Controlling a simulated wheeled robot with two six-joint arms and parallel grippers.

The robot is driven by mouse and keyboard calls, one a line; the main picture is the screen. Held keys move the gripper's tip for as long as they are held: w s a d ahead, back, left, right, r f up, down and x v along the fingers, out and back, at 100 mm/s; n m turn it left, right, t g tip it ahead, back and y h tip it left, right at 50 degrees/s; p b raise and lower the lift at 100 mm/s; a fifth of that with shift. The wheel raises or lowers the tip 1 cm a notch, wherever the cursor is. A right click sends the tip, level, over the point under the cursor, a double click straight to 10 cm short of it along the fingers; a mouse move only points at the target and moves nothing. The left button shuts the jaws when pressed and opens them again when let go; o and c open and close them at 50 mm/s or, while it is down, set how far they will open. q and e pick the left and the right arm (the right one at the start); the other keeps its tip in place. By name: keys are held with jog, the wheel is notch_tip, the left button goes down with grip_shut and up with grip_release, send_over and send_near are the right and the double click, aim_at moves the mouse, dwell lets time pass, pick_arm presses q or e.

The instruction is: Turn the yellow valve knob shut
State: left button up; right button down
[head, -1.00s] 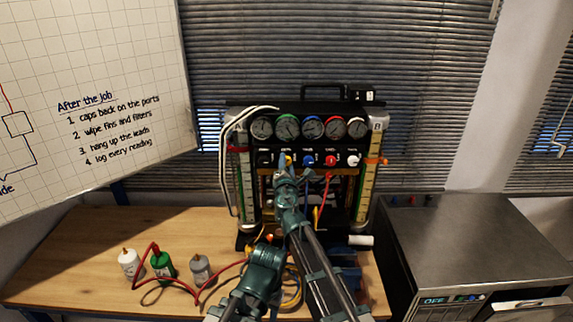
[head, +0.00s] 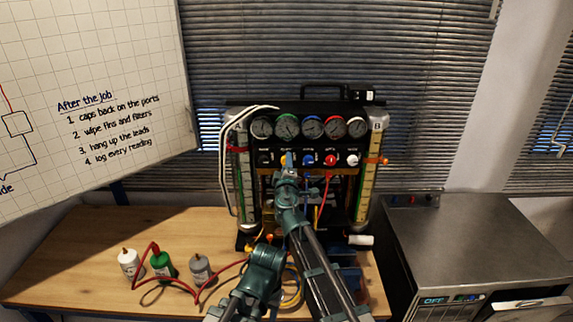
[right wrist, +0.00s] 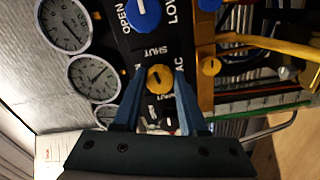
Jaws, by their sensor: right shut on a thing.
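The yellow valve knob (right wrist: 160,79) sits on the black panel of the gauge rig (head: 350,107), between black and blue knobs. In the right wrist view it lies between the two blue fingers of my right gripper (right wrist: 158,98), which are shut on it. The word SHUT is printed on the panel beside the knob. I cannot tell exactly where the knob's mark points. In the head view my right gripper (head: 287,161) reaches up to the panel and mostly hides the knob.
The blue knob (head: 308,160) is close on the right, the black knob (head: 265,157) on the left. Gauges (head: 312,128) sit above, hoses below.

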jog(key=shift+s+m, duration=0.1)
jog(key=shift+m, duration=0.8)
jog(key=shift+c, duration=2.2)
grip_release()
